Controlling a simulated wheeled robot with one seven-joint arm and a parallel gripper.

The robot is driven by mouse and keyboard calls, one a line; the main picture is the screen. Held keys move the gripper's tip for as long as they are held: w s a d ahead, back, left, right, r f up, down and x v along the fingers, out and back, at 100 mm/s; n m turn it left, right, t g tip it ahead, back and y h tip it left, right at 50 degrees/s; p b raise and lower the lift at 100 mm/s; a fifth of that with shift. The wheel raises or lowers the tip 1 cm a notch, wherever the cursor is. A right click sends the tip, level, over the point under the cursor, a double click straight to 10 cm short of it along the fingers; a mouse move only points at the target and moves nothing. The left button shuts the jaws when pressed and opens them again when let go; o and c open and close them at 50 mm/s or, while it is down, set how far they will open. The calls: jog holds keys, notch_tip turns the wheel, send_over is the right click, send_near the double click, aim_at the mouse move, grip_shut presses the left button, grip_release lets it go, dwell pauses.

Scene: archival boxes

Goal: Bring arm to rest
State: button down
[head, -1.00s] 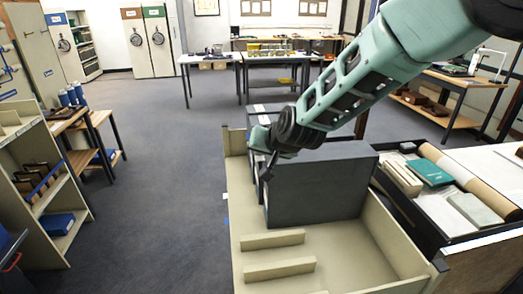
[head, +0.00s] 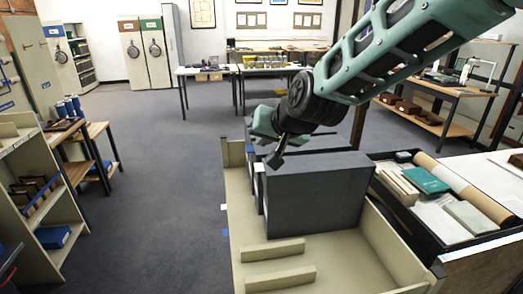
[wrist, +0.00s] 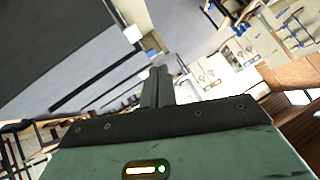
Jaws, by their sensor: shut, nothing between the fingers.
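My arm reaches in from the upper right in the head view, and my gripper (head: 276,160) is above the far left part of a large dark grey archival box (head: 315,200). In the wrist view my gripper (wrist: 158,72) shows its fingers together with nothing between them. The grey box stands upright in a cream open-topped tray (head: 240,215). A dark surface, likely a box, fills the upper left of the wrist view (wrist: 60,45).
A bench with a green book (head: 426,181), pale boxes and a cardboard tube (head: 460,187) stands to the right. Cream shelving (head: 30,190) stands at the left. Open carpet (head: 160,180) lies between. Tables (head: 240,70) stand at the back.

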jog(key=s+d+f+n+g+h+b, duration=0.1)
jog(key=s+d+f+n+g, duration=0.1)
jog(key=s+d, duration=0.4)
jog(key=s+d+f+n+g+h+b, duration=0.1)
jog(key=s+d+f, duration=0.4)
jog(key=s, duration=1)
jog(key=s+d+f+n+g+h+b, duration=0.2)
jog(key=s+d+g, duration=0.3)
jog(key=s, duration=0.6)
jog(key=shift+s+d+f+n+h, duration=0.3)
jog(key=shift+d+f+n+h, duration=0.2)
jog(key=shift+d+f+n, duration=0.5)
jog(key=shift+d+r, duration=0.1)
jog(key=shift+r, duration=0.05)
